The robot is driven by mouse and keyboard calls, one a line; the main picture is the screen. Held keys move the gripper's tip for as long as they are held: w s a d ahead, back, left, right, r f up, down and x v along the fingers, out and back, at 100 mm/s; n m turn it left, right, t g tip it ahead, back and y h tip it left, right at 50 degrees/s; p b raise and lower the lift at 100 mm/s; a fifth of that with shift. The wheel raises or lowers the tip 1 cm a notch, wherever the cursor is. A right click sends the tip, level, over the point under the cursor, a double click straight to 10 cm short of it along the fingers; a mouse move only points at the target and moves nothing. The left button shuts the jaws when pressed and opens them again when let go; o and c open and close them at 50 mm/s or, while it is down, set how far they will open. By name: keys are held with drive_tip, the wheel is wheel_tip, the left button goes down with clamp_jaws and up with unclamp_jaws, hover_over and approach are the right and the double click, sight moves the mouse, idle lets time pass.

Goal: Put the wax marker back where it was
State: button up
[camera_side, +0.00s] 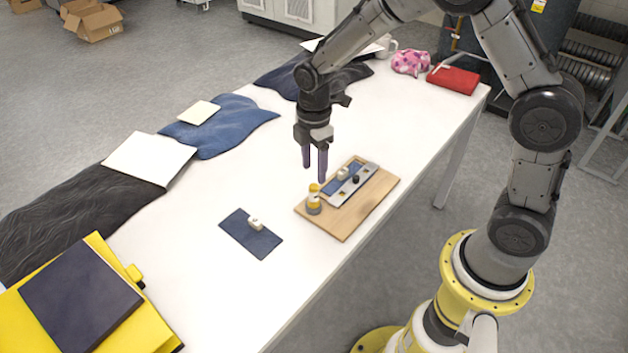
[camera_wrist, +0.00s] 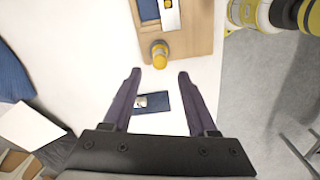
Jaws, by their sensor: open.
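No thing in view is plainly marked as the wax marker. My gripper (camera_side: 314,175) is open and empty, fingers pointing down, above the table near the cylinder. In the wrist view the fingertips (camera_wrist: 160,74) are apart.
Folded garments (camera_side: 222,125), a yellow folder (camera_side: 150,318) and a red pouch (camera_side: 453,79) lie around. The white table (camera_side: 190,235) is clear around the small cloth.

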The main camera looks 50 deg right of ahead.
sight(314, 186)
drive_tip(key=s+d+r+m+t, duration=0.15)
drive_tip(key=s+r+m, duration=0.35)
drive_tip(key=r, duration=0.8)
drive_tip(key=s+r+m+t, duration=0.2)
drive_tip(key=s+m, duration=0.3)
drive_tip(key=s, duration=0.4)
drive_tip(key=s+d+r+m+t, duration=0.1)
drive_tip(key=s+r+m+t, duration=0.1)
drive_tip(key=s+m, duration=0.3)
drive_tip(key=s+r, duration=0.1)
drive_tip(key=s, duration=0.3)
drive_tip(key=shift+s, duration=0.3)
